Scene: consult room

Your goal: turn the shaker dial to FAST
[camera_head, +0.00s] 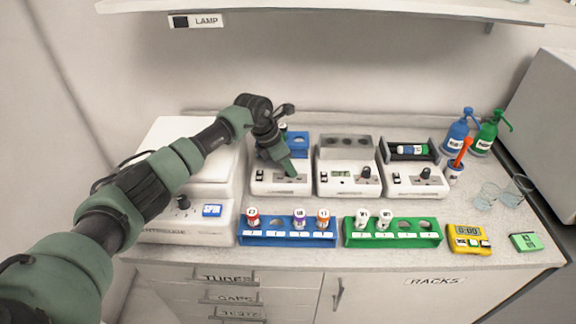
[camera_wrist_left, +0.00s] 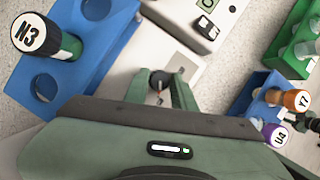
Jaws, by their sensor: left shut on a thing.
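The shaker (camera_head: 268,188) is the white device at the left of the row of three, with a blue tube rack on top; the rack (camera_wrist_left: 75,70) also shows in the left wrist view, holding a tube marked N3 (camera_wrist_left: 38,38). My left gripper (camera_head: 291,172) reaches down to the shaker's front panel. In the left wrist view its fingers (camera_wrist_left: 160,92) stand on either side of the dark dial (camera_wrist_left: 160,78) and are shut on it. The dial's markings and pointer setting cannot be read. My right gripper is in neither view.
A middle device (camera_head: 343,183) and a tube roller (camera_head: 412,184) stand to the right. In front are a blue rack (camera_head: 288,238) and a green rack (camera_head: 393,238) with tubes. A yellow timer (camera_head: 468,240), bottles and glassware stand at the right.

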